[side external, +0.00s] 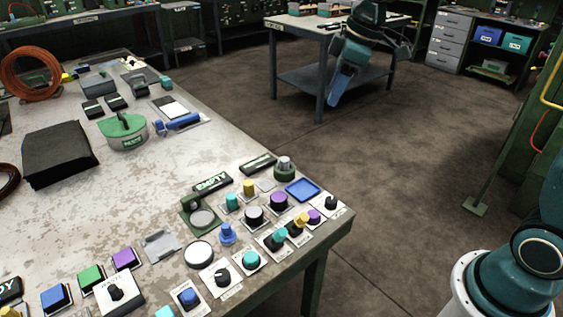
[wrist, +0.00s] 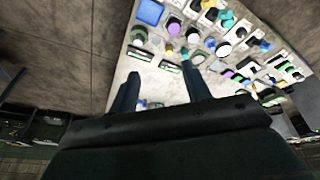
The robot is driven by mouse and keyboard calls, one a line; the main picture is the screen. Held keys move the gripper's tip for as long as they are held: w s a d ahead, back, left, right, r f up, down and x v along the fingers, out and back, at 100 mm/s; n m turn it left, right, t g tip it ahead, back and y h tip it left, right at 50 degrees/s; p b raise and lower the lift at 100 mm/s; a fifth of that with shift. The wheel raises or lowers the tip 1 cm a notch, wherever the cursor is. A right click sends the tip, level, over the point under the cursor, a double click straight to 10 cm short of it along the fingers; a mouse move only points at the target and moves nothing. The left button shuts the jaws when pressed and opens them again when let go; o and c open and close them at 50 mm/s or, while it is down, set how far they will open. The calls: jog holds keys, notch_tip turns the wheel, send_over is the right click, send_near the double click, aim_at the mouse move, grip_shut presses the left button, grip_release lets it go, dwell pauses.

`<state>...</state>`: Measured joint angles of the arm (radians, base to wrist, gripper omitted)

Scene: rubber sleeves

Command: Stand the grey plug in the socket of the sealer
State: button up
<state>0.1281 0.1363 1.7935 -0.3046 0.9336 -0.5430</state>
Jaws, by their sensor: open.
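A short grey plug-like cylinder (side external: 284,162) stands upright in a round dark green holder (side external: 284,175) near the bench's far right edge. A dark green device with a pale round plate (side external: 202,217) lies to its left, nearer the side camera; I cannot tell for sure that it is the sealer, and no socket shows clearly. My gripper (wrist: 160,72) is open and empty in the wrist view, its two dark fingers apart, with the bench beyond them. In the side view my gripper (side external: 342,82) hangs beyond the bench's right edge, well away from the plug.
Several coloured knobs and buttons crowd the bench's near corner around a blue tray (side external: 303,189). Black label bars (side external: 212,183) lie beside them. A green lidded bin (side external: 127,133), a black block (side external: 58,151) and a copper coil (side external: 30,72) stand farther left. The bench middle is fairly clear.

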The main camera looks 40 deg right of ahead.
jog(key=s+m+t+h, duration=0.1)
jog(key=s+m, duration=0.6)
jog(key=s, duration=1.8)
jog(key=shift+s+f+m+t+h, duration=0.15)
jog(key=shift+s+m+t+h, duration=0.2)
jog(key=shift+t, duration=0.35)
